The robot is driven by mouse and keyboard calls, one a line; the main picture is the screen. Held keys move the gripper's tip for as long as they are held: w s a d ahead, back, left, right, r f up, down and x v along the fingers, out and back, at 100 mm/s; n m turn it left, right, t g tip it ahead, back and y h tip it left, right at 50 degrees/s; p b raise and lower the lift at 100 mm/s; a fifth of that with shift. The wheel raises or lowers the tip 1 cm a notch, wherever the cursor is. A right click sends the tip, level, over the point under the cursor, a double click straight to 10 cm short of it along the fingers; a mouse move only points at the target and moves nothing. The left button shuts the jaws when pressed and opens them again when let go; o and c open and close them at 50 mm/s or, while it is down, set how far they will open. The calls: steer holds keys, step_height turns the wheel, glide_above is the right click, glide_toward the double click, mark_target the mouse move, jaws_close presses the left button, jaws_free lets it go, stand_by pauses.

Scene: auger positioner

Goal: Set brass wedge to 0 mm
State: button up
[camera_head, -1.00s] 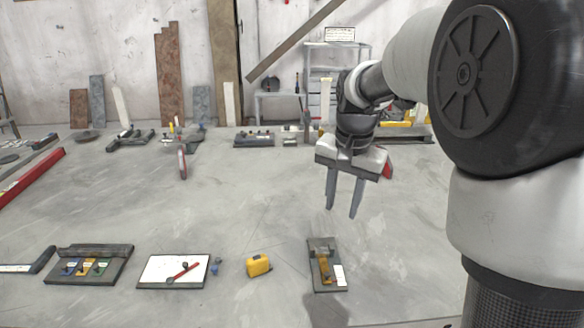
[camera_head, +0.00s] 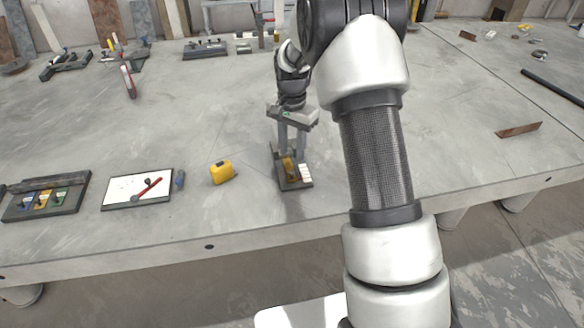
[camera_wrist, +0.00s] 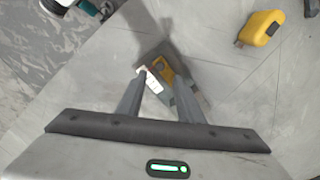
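The auger positioner (camera_head: 303,184) is a small dark-grey base near the table's front edge, with a brass-yellow wedge (camera_head: 288,166) and a white scale strip (camera_head: 306,172) on its right side. In the wrist view the brass wedge (camera_wrist: 166,72) and the white scale (camera_wrist: 151,80) show between and beyond my fingers; the scale's marks are too small to read. My gripper (camera_head: 291,150) points down over the positioner, its two fingers apart with nothing held between them. It also shows in the wrist view (camera_wrist: 160,95). Whether a fingertip touches the positioner I cannot tell.
A yellow tape measure (camera_head: 222,172) lies to the left. A white board with a red tool (camera_head: 137,188) and a dark tray of coloured pieces (camera_head: 45,197) lie further left. The table's front edge (camera_head: 210,246) is close. The table right of my arm is mostly clear.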

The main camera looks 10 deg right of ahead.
mark_target(292, 172)
step_height(292, 172, down, 7)
steer(key=shift+f, duration=0.15)
jaws_close()
